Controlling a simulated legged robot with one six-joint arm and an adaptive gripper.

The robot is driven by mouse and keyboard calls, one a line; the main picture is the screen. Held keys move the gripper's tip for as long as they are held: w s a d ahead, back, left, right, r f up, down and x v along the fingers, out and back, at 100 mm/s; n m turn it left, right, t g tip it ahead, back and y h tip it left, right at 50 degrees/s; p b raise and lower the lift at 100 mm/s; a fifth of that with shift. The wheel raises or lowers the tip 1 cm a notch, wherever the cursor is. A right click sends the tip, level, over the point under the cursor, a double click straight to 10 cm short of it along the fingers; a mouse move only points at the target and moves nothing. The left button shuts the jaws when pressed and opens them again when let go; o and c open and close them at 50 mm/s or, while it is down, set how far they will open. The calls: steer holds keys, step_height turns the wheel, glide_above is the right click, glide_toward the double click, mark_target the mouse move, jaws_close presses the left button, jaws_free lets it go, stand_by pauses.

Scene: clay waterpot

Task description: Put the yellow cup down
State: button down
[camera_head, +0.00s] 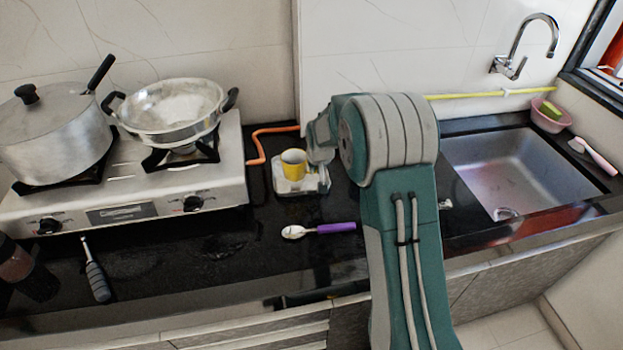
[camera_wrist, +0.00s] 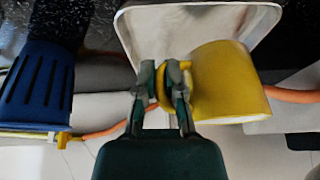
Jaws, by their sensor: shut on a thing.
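The yellow cup (camera_head: 293,163) is upright in the head view, at the left side of my gripper. In the wrist view the cup (camera_wrist: 228,82) lies to the right of the fingers. My gripper (camera_wrist: 168,85) is shut on the cup's handle. In the head view my gripper (camera_head: 319,172) is partly hidden by my own arm. A whitish square tray (camera_head: 283,187) is under the cup; it also shows behind the cup in the wrist view (camera_wrist: 150,35). I cannot tell whether the cup touches the tray.
An orange hose (camera_head: 255,150) runs between tray and stove (camera_head: 120,205). A purple-handled spoon (camera_head: 335,228) lies in front of the tray. The sink (camera_head: 520,170) is right of my arm. A blue ribbed object (camera_wrist: 38,88) stands left in the wrist view.

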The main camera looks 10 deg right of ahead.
mark_target(311, 184)
steer(key=shift+w+a+f, duration=0.2)
steer(key=shift+w+f, duration=0.1)
steer(key=shift+f, duration=0.15)
steer(key=f, duration=0.2)
steer(key=a+f, duration=0.1)
steer(key=shift+w+f, duration=0.15)
steer(key=shift+f, duration=0.2)
steer(key=shift+d, duration=0.1)
steer(key=c, duration=1.2)
jaws_free()
steer(key=shift+d, duration=0.1)
steer(key=o, duration=0.4)
steer(key=shift+o, duration=0.2)
